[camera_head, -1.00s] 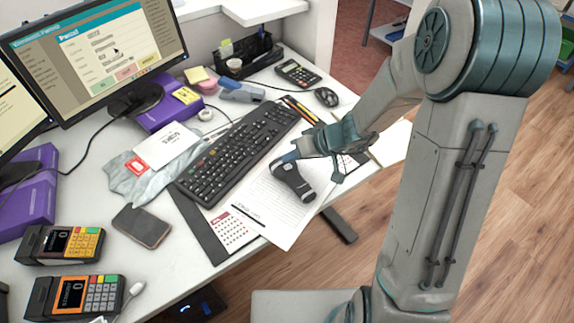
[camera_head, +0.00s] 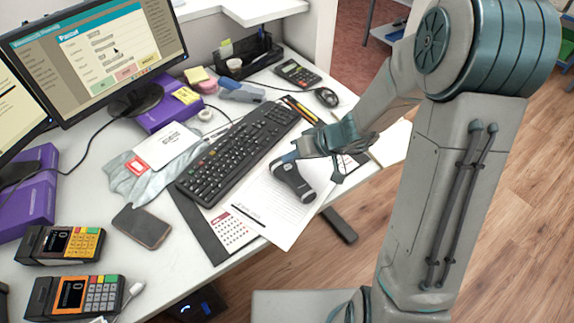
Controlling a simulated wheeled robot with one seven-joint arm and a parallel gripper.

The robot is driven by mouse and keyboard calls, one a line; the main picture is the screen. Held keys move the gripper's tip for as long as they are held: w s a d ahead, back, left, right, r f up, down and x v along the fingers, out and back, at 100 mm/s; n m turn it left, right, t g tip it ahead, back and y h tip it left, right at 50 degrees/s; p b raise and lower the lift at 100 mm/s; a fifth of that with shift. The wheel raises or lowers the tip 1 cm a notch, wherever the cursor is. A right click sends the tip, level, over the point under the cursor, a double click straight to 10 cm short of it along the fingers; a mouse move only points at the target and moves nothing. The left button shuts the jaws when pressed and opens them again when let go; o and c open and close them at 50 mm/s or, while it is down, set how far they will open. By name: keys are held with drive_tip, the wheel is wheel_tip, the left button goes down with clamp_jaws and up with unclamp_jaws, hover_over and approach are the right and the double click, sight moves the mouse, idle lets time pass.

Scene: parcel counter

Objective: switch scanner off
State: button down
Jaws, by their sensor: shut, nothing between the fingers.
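The scanner (camera_head: 291,181), a dark hand-held device with a bluish-grey part at its upper end, lies on white papers in front of the keyboard. My gripper (camera_head: 338,173) is at the right of the scanner, pointing down, close to it. Its fingers are shut and hold nothing. I cannot tell whether the fingertips touch the scanner. The scanner's switch is too small to make out, and my gripper hides part of the area beside the scanner.
The black keyboard (camera_head: 238,150) lies just left of the scanner. A mouse (camera_head: 326,97) and a calculator (camera_head: 297,73) are behind. A phone (camera_head: 141,226) and two card terminals (camera_head: 77,296) stand at the left front. The desk's front edge is close to the papers.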

drive_tip(key=shift+f+b, duration=0.9)
drive_tip(key=shift+b, duration=0.9)
idle(0.8)
drive_tip(key=shift+r, duration=0.2)
drive_tip(key=shift+r+p, duration=0.3)
drive_tip(key=shift+r, duration=0.45)
drive_tip(key=shift+r+p, duration=1.1)
drive_tip(key=shift+r, duration=1.9)
drive_tip(key=s+d+r+m+h+p, duration=0.2)
drive_tip(key=s+d+r+h+p, duration=0.2)
drive_tip(key=s, duration=0.5)
drive_tip(key=s+d+r+m+h+p, duration=0.3)
drive_tip(key=s+d+r+h+p, duration=0.1)
drive_tip(key=s+d+r, duration=0.4)
drive_tip(key=shift+v, duration=1.15)
